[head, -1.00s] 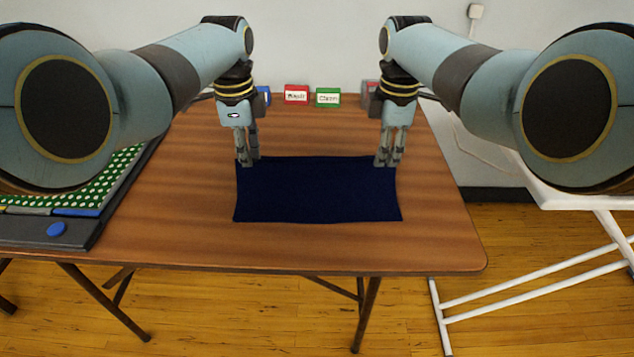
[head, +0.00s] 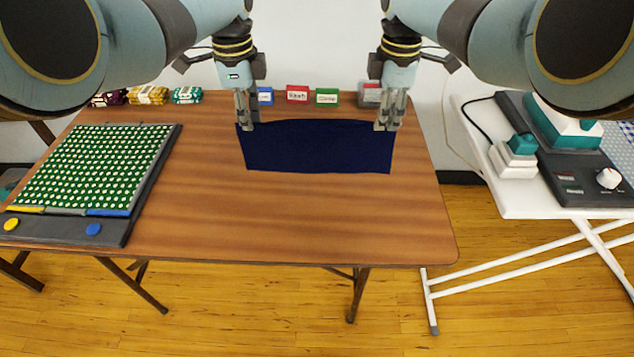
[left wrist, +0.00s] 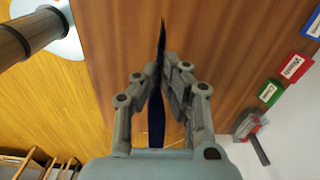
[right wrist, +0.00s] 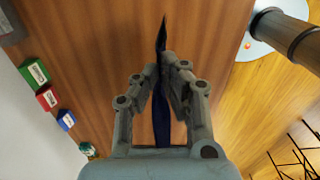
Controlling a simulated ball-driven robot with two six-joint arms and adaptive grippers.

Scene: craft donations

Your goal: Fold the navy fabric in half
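The navy fabric (head: 318,148) hangs as a dark rectangle between my two grippers in the head view, its upper edge held at both far corners. My left gripper (head: 246,126) is shut on the upper left corner. In the left wrist view the fabric (left wrist: 156,118) shows edge-on as a thin strip between the fingers (left wrist: 160,66). My right gripper (head: 385,126) is shut on the upper right corner. The right wrist view also shows a thin strip of fabric (right wrist: 162,115) between the fingers (right wrist: 163,64). Whether the lower edge touches the table is hard to tell.
The wooden table (head: 300,220) is clear in front of the fabric. A dark board with green dotted cloth (head: 95,165) lies at left. Small labelled blocks, red (head: 297,94) and green (head: 327,96), stand behind. A white ironing-board-like stand (head: 530,205) is at right.

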